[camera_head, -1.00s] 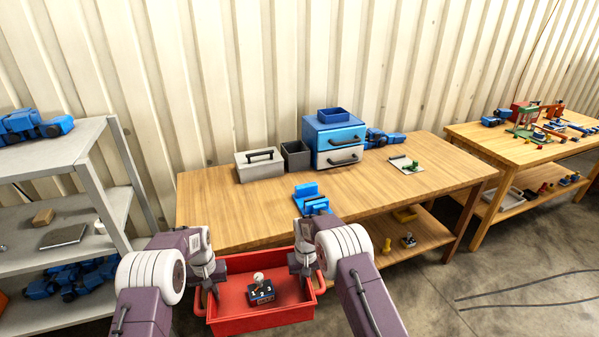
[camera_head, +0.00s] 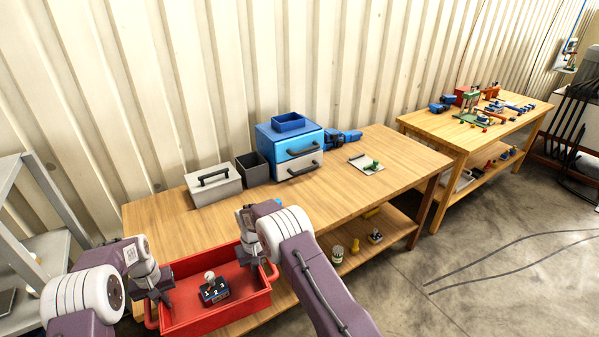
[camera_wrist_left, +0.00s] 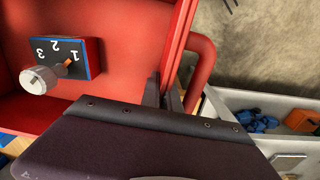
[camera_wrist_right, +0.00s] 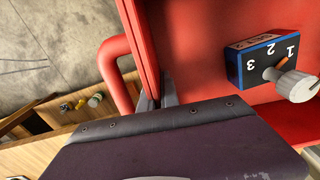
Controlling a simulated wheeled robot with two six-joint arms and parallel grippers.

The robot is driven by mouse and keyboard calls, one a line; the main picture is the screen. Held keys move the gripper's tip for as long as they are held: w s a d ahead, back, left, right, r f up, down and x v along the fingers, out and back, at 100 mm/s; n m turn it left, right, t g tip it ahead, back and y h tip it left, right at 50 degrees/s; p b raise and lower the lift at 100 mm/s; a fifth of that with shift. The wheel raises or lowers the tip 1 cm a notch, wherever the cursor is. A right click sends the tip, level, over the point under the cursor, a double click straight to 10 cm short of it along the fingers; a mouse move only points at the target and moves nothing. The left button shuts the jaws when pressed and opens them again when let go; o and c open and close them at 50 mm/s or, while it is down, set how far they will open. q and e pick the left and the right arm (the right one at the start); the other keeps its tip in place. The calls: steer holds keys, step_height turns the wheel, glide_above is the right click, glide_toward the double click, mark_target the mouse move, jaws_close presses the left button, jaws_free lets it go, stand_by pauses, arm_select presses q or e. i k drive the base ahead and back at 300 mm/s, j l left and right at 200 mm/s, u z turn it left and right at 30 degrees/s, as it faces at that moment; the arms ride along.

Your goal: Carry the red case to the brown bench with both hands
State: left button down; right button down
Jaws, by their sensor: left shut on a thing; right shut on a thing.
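The red case (camera_head: 222,317) is an open, shallow tray with a loop handle at each end. It holds a small dark-blue and red switch box (camera_head: 214,292) marked 1, 2, 3 with a pale knob. My left gripper (camera_head: 153,297) is shut on the case's left end, by the handle (camera_wrist_left: 203,60). My right gripper (camera_head: 258,262) is shut on the right end, by the other handle (camera_wrist_right: 113,65). The case looks about level, in front of the near brown wooden bench (camera_head: 385,160); its height against the bench top is hard to tell.
A second wooden bench (camera_head: 462,138) stands further right. Grey shelving (camera_head: 40,250) is at left.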

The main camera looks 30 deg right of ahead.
mark_target(203, 241)
steer(key=i, duration=1)
